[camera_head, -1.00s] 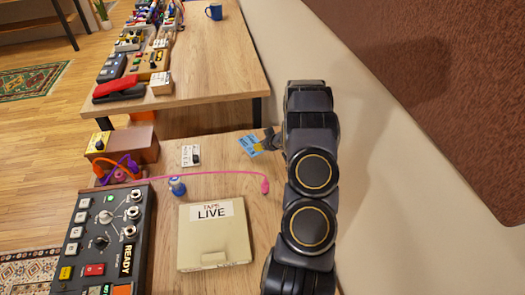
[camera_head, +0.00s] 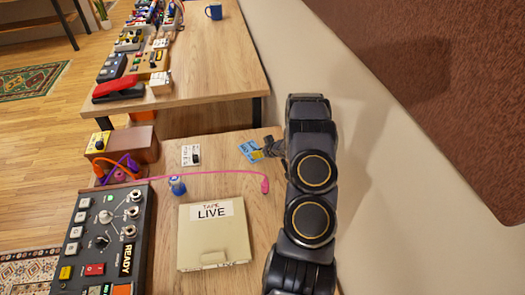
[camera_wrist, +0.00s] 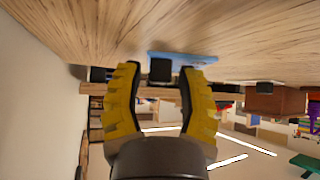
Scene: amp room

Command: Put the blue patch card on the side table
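The blue patch card (camera_head: 249,151) lies near the right edge of the near wooden table (camera_head: 225,186), beside my gripper (camera_head: 264,150). In the wrist view the blue card (camera_wrist: 185,58) shows edge-on beyond my yellow-padded fingers (camera_wrist: 160,75). A small black block stands at the card, between the fingertips, with a gap to each finger. My gripper is open and low over the table. Whether the block is fixed to the card is hard to tell. A second wooden table (camera_head: 215,65) stands behind; the pictures do not label either one as the side table.
A white card with a black block (camera_head: 190,156), a blue-capped item (camera_head: 177,186), a pink cable (camera_head: 225,172), a "TAPE LIVE" box (camera_head: 213,240) and a pedal unit (camera_head: 105,240) share the near table. The wall (camera_head: 390,140) is close on the right.

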